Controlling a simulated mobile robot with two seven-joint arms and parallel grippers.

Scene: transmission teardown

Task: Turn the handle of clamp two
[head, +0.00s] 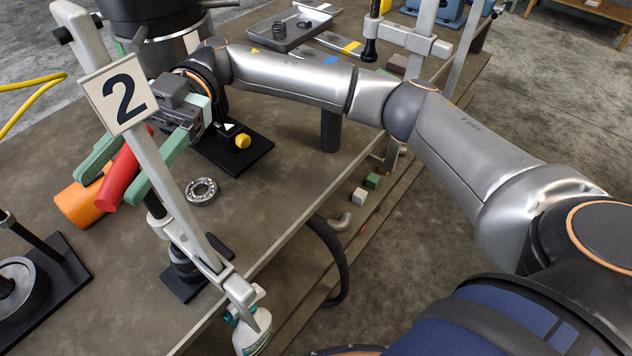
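Clamp two is a pale upright metal clamp, marked by a white plate with a black "2" (120,91), standing at the table's near edge. Its red handle (122,176) sticks out to the lower left, below the plate. My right gripper (108,187) reaches in from the back right, behind the clamp's bar. Its two green fingers lie on either side of the red handle. A gap shows on the left finger's side, so the gripper looks open around the handle. The plate and bar hide part of the gripper. My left gripper is not in view.
An orange cylinder (79,204) lies just left of the handle. A bearing ring (201,191) and a black stand with a yellow knob (243,141) are right of the clamp. A grey tray (291,27) is at the back. A white bottle (251,325) is below the clamp's foot.

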